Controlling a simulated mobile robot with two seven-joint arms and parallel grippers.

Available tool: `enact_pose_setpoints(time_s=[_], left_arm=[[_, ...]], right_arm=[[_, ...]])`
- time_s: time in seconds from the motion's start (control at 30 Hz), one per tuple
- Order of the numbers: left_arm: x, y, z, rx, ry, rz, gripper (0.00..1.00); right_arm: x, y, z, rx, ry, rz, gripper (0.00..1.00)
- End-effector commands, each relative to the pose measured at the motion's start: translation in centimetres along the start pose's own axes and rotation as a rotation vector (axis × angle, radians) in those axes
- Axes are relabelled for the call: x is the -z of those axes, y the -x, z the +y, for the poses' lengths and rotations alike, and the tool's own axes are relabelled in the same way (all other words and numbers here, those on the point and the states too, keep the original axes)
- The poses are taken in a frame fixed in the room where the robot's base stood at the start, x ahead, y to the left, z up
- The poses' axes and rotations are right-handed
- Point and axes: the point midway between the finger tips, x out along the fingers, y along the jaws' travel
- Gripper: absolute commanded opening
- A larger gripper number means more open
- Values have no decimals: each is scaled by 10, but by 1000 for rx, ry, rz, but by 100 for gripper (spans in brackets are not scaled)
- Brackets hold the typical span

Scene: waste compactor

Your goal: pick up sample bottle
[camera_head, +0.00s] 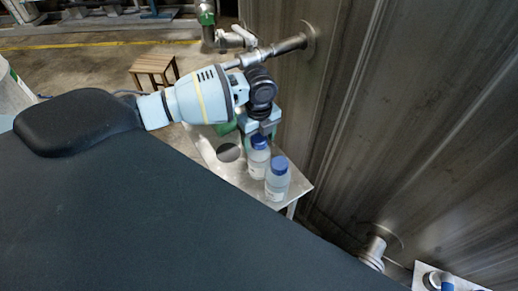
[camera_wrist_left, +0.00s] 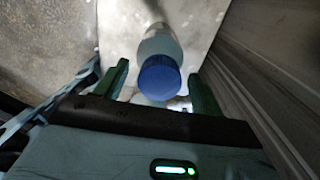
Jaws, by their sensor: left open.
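Two clear sample bottles with blue caps stand upright on a small metal table (camera_head: 295,189). One bottle (camera_head: 258,163) is right by my left gripper (camera_head: 262,129), and the other bottle (camera_head: 277,184) stands nearer the table's right corner. In the left wrist view, one blue-capped bottle (camera_wrist_left: 159,78) lies between the two green fingers of the open left gripper (camera_wrist_left: 157,82). Gaps show on both sides, so the fingers do not grip it. I cannot tell from that view which of the two bottles it is. My right gripper is not in view.
A round hole (camera_head: 228,153) is in the tabletop. A tall metal wall (camera_head: 400,130) rises close on the right, with a pipe and green-handled valve (camera_head: 206,18) above. A wooden stool (camera_head: 153,68) stands behind. Another surface with a blue-topped item (camera_head: 446,284) is at bottom right.

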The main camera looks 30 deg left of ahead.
Motion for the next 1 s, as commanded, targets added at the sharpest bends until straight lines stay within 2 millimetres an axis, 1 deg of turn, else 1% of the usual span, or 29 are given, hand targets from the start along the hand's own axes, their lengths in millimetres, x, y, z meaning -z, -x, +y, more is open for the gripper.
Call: enact_pose_setpoints(time_s=[0.03, 0.1, 0.3, 0.37, 0.83, 1.0], left_arm=[[0, -4, 0, -2, 0, 0, 68], [0, -6, 0, -1, 0, 0, 68], [0, -7, 0, 0, 0, -1, 68], [0, -6, 0, 0, 0, 0, 62], [0, -6, 0, 0, 0, 0, 0], [0, -5, -1, 3, 0, -1, 0]], right_arm=[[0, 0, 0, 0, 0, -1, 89], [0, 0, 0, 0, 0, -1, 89], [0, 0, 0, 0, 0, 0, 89], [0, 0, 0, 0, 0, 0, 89], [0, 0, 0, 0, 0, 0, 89], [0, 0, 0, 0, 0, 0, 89]])
